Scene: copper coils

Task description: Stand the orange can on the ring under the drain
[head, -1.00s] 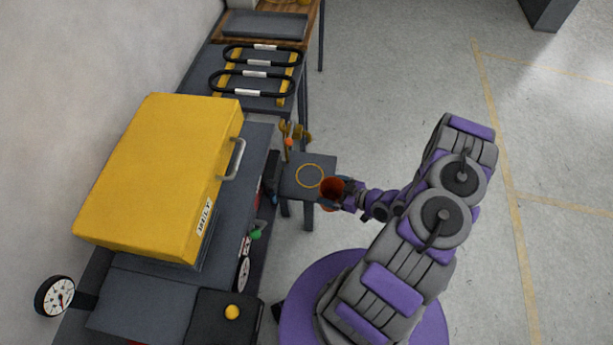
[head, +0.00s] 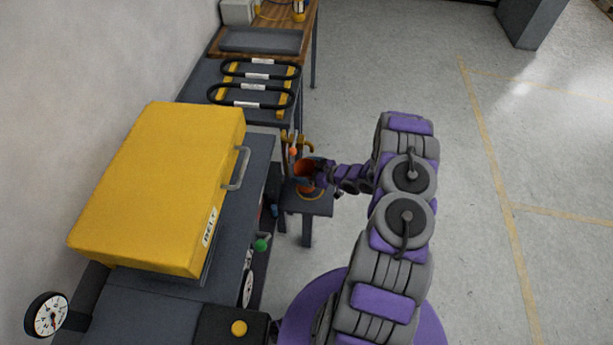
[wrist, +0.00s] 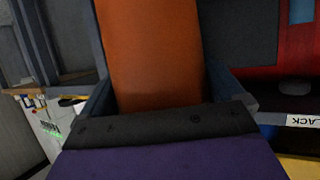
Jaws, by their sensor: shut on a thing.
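The orange can (head: 304,170) is in my gripper (head: 312,175), which is shut on it. In the head view the can is over the small dark stand, next to the drain. It fills the middle of the wrist view (wrist: 152,55), between the two dark fingers. The yellow ring (head: 312,194) lies on top of the stand (head: 322,207) and is partly hidden by the can and gripper. The drain (head: 303,146) is a brassy fitting with an orange-red part, at the machine's side just behind the can. Whether the can touches the stand cannot be told.
A yellow cover (head: 160,185) with a grey handle (head: 237,168) sits on the dark machine to the left. Black loop belts (head: 255,82) lie on a table behind. A gauge (head: 46,315) is at lower left. Open floor (head: 480,200) lies to the right.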

